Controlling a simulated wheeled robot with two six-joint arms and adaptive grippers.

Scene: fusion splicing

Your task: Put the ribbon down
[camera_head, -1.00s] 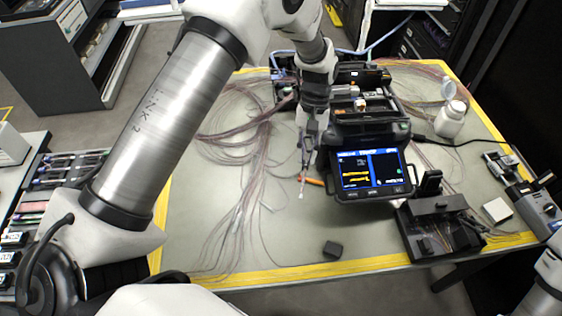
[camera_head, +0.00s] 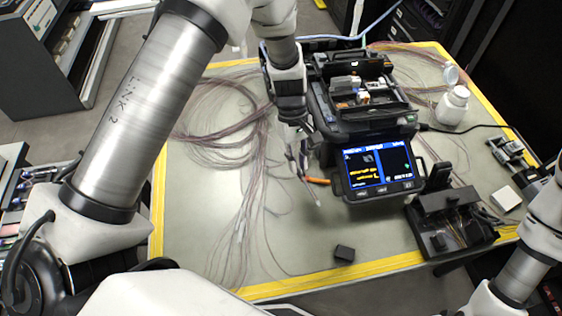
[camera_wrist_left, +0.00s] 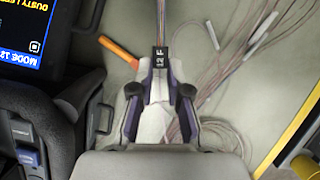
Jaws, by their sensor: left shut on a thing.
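My left gripper (camera_head: 303,148) is over the mat, just left of the splicer, pointing down. In the left wrist view its two fingers (camera_wrist_left: 160,95) are closed in around the ribbon (camera_wrist_left: 161,22). The ribbon is a thin multi-coloured strip with a black tag marked "12 F" (camera_wrist_left: 160,60) at the fingertips. It runs away from the gripper over the mat. In the head view the ribbon is too thin to follow clearly. I cannot tell whether its far end touches the mat. My right gripper is out of view; only part of that arm shows at the lower right.
The splicer (camera_head: 380,166), screen lit, stands right of the left gripper. An orange-handled tool (camera_head: 317,181) lies beside it. Loose fibres (camera_head: 235,200) spread over the left of the mat. A black block (camera_head: 344,254) is near the front edge. A black device (camera_head: 450,222) and white bottle (camera_head: 453,106) are right.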

